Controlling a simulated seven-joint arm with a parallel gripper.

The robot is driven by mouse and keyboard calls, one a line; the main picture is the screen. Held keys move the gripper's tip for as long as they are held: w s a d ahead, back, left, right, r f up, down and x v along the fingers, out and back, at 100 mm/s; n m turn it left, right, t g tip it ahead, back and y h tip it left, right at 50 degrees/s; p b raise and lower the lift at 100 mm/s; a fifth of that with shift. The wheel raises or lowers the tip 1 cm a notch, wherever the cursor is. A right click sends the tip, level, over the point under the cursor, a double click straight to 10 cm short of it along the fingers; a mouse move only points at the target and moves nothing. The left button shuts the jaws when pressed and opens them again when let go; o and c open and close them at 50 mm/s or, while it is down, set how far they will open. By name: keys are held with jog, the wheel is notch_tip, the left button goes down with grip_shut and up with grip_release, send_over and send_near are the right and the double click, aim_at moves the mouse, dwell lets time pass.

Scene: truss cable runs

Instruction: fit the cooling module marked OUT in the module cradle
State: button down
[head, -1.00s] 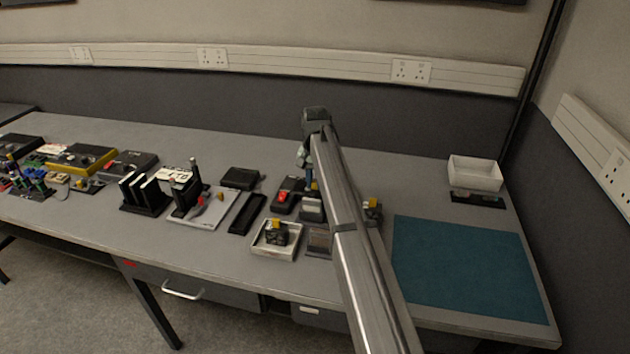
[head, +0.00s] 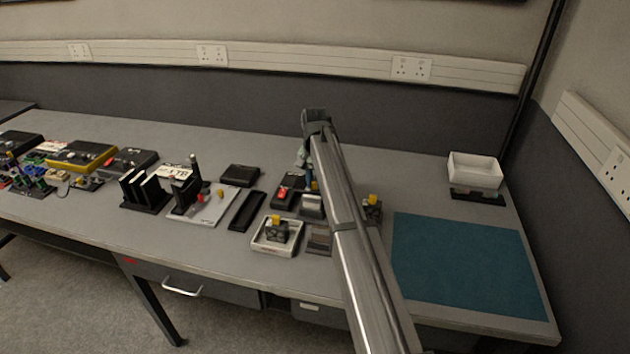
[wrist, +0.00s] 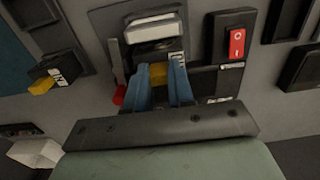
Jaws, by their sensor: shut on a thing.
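My gripper (wrist: 160,84) has its blue fingers shut on the yellow tab (wrist: 158,74) of a dark module in the wrist view. The held module (wrist: 155,57) is upright or nearly so, over or in a dark cradle-like base (wrist: 113,50); I cannot tell if it is seated. Its white label is too small and covered to read. A silver-white block (wrist: 152,28) lies just beyond it, and a red lever (wrist: 118,96) is to its left. In the head view, my arm hides most of this spot; the blue fingers (head: 309,179) show beside it.
Another yellow-tabbed module (wrist: 50,78) stands to the left in the wrist view. A similar one sits in a white tray (head: 255,245). A red rocker switch (wrist: 236,42) is close on the right. The teal mat (head: 465,265) is clear. A white bin (head: 474,170) stands far right.

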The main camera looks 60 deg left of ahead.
jog(key=shift+f, duration=0.2)
jog(key=shift+f, duration=0.65)
jog(key=c, duration=0.6)
grip_release()
jog(key=shift+o, duration=0.2)
jog(key=shift+r, duration=0.1)
jog(key=shift+r, duration=3.65)
jog(key=shift+s, duration=0.1)
